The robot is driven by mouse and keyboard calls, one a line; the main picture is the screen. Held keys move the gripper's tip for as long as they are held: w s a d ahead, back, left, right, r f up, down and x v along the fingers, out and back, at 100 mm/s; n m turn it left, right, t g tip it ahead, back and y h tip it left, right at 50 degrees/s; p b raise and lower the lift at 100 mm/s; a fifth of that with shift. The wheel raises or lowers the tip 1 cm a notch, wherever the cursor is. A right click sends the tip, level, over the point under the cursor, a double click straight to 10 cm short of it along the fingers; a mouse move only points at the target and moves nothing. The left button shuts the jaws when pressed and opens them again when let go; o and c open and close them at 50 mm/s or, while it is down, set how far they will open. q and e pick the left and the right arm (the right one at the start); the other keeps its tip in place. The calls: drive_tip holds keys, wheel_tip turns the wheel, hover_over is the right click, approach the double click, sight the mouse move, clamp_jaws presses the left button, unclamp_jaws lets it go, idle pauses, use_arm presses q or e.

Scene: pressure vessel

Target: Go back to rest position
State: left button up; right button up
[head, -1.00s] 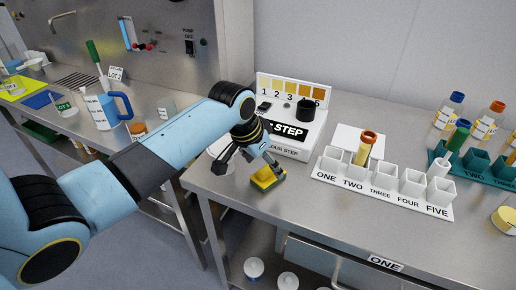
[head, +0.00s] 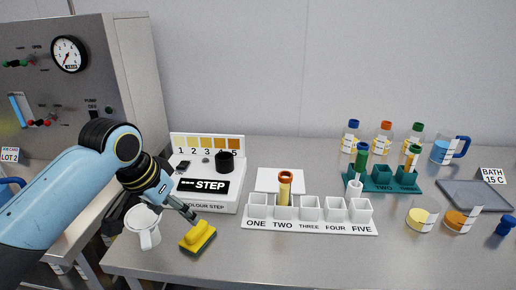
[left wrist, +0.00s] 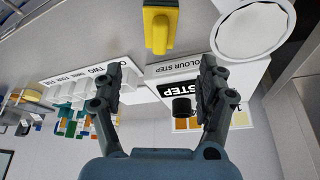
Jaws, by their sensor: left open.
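My left gripper (head: 158,207) is in the head view at the left part of the steel table, in front of the colour step box (head: 208,187). In the left wrist view its two fingers (left wrist: 160,85) stand wide apart with nothing between them. A yellow sponge-like block (head: 198,236) lies on the table just right of the gripper, apart from it; it also shows in the left wrist view (left wrist: 160,25). A white mug (head: 143,226) stands beside the gripper, partly behind the fingers. My right gripper is not in view.
A white rack (head: 310,225) labelled ONE to FIVE holds an orange-topped tube (head: 285,187) in slot TWO. A teal rack (head: 385,181), bottles, a blue-handled jug (head: 448,149) and shallow dishes (head: 421,220) stand to the right. A grey panel with a gauge (head: 69,54) rises at left.

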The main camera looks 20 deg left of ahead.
use_arm(q)
drive_tip(key=s+d+r+n+g+y, duration=0.1)
drive_tip(key=s+d, duration=0.1)
drive_tip(key=s, duration=0.9)
drive_tip(key=s+d+r+y, duration=0.1)
drive_tip(key=s+d+r, duration=0.1)
drive_tip(key=s, duration=0.9)
wheel_tip(320, 180, down, 37)
drive_tip(key=s+a+g+b, duration=0.1)
drive_tip(key=a+b, duration=0.1)
drive_tip(key=b, duration=0.9)
drive_tip(key=s+f+b, duration=0.4)
drive_tip(key=s+f, duration=0.5)
drive_tip(key=f, duration=0.4)
drive_tip(key=s+a+f+g+b, duration=0.1)
drive_tip(key=s+f+b, duration=0.4)
drive_tip(key=s+f, duration=0.5)
wheel_tip(320, 180, down, 3)
drive_tip(key=shift+a+r+g, duration=0.1)
drive_tip(key=shift+a+g, duration=0.15)
drive_tip(key=shift+g, duration=0.05)
